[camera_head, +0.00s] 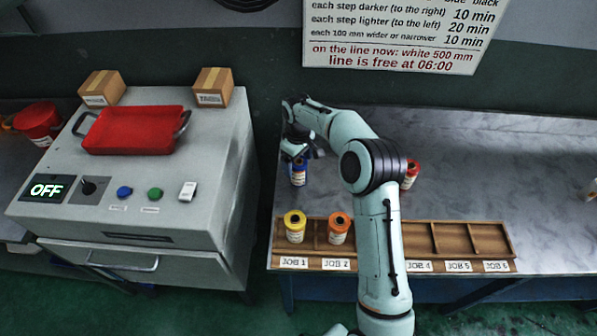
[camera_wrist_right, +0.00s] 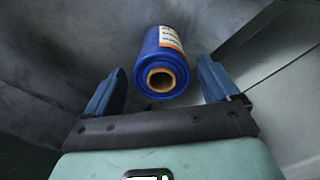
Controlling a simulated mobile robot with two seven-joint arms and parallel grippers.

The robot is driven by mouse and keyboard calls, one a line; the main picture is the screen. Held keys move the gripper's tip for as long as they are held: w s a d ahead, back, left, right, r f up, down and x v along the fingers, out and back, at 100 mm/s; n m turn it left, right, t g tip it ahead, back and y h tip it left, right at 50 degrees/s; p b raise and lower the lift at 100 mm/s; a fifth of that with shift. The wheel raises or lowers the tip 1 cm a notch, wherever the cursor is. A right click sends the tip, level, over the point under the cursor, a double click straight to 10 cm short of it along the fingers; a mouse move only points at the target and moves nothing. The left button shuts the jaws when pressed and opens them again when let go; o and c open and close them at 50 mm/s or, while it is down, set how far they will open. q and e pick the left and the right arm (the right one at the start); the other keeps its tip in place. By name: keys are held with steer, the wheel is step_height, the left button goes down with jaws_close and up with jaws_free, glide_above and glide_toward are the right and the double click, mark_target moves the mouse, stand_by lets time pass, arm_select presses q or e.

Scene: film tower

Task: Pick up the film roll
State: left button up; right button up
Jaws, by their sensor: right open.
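A blue film roll (camera_head: 298,175) with a white and orange label stands on the grey table, partly hidden under my right gripper (camera_head: 299,150). In the right wrist view the blue roll (camera_wrist_right: 162,66) shows its brown core end, centred between the fingers and a little beyond their tips. My right gripper (camera_wrist_right: 160,85) is open, with one blue finger on each side of the roll and a gap to both. I see no contact. My left gripper is not in view.
A wooden rack (camera_head: 452,238) with job labels holds a yellow roll (camera_head: 295,226) at JOB 1 and an orange roll (camera_head: 338,227) at JOB 2. A red roll (camera_head: 410,174) stands right of my arm. A grey machine (camera_head: 215,150) with a red tray (camera_head: 133,129) stands left.

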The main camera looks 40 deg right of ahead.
steer(key=f, duration=0.4)
steer(key=shift+s, duration=0.3)
steer(key=shift+f, duration=0.3)
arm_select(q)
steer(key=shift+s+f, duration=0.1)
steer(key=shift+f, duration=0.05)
arm_select(e)
steer(key=c, duration=1.2)
steer(key=shift+w+r, duration=0.1)
steer(key=shift+r, duration=0.05)
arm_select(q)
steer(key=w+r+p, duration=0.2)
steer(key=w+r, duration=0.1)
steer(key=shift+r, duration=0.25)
arm_select(e)
step_height(320, 180, up, 20)
steer(key=shift+f, duration=0.1)
